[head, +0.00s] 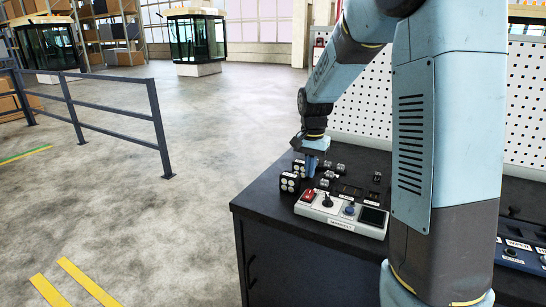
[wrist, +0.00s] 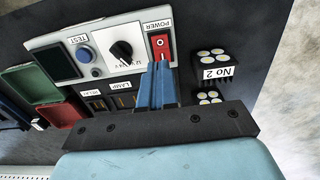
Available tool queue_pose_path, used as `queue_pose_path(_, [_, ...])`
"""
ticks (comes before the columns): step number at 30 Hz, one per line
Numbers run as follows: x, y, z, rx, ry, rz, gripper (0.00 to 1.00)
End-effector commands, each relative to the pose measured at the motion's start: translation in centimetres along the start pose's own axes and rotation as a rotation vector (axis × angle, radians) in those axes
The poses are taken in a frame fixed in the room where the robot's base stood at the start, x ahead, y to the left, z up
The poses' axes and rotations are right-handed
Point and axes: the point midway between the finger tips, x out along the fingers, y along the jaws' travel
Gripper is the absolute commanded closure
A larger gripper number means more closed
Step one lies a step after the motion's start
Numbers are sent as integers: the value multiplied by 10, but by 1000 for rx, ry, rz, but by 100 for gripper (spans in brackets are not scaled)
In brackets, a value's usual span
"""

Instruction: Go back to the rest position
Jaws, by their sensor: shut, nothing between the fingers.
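My gripper (head: 310,174) is over the left part of the black workbench in the head view, with its fingers pointing down. In the wrist view my gripper's blue fingers (wrist: 160,68) are together with nothing between them. Their tips appear right beside the red POWER switch (wrist: 160,46) of a light-grey control box (wrist: 100,66). I cannot tell whether they touch it. The box (head: 330,222) also has a black knob (wrist: 122,50), a blue TEST button (wrist: 83,54) and a dark screen (wrist: 53,61). The arm hides part of the bench.
A black block labelled No 2 (wrist: 217,72) stands beside the box. Small compartments labelled LAMP (wrist: 122,85) and RELAY are close by, with a green tray (wrist: 30,83) and a red tray (wrist: 62,114). A white perforated panel (head: 365,105) rises behind the bench. Open floor lies left.

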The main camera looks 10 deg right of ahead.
Motion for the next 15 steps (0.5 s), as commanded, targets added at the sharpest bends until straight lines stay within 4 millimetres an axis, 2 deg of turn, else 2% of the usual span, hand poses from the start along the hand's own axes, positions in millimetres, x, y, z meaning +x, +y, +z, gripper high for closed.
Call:
queue_pose_path(5, [-23,11,12,-39,28,-23,100])
queue_pose_path(15, [-78,48,54,-169,115,-79,100])
